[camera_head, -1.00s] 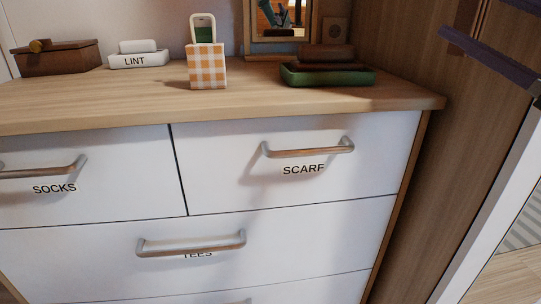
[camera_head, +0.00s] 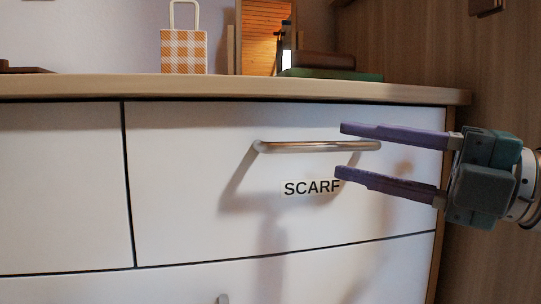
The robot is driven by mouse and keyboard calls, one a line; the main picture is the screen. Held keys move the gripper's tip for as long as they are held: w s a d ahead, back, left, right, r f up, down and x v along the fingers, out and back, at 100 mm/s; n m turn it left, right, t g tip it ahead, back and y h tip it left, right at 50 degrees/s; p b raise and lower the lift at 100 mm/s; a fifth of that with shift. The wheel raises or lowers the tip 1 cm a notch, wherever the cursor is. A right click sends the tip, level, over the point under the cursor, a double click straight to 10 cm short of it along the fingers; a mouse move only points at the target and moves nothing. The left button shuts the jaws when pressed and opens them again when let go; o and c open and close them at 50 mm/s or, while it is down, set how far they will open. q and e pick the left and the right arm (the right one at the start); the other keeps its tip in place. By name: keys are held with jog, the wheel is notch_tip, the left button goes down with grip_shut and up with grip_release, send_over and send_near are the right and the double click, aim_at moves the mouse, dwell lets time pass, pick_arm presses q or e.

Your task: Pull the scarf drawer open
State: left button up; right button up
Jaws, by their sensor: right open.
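The scarf drawer (camera_head: 200,190) is the white upper right front of the dresser, labelled SCARF, and it looks closed. Its metal bar handle (camera_head: 300,147) runs level near the top of the front. My right gripper (camera_head: 341,150) comes in from the right with two purple fingers, one above the other. The fingers are apart, and the handle's right part lies between them in the picture. I cannot tell whether either finger touches the bar. My left gripper is not in view.
On the dresser top (camera_head: 90,87) stand a checked orange bag (camera_head: 183,52), a mirror and a dark box on a green item (camera_head: 350,75). A wooden wall (camera_head: 415,45) rises close on the right. Another drawer (camera_head: 60,185) lies left of the scarf drawer.

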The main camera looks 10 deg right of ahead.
aim_at(332, 148)
jog(key=shift+x, duration=2.35)
jog(key=shift+c, duration=0.3)
grip_shut()
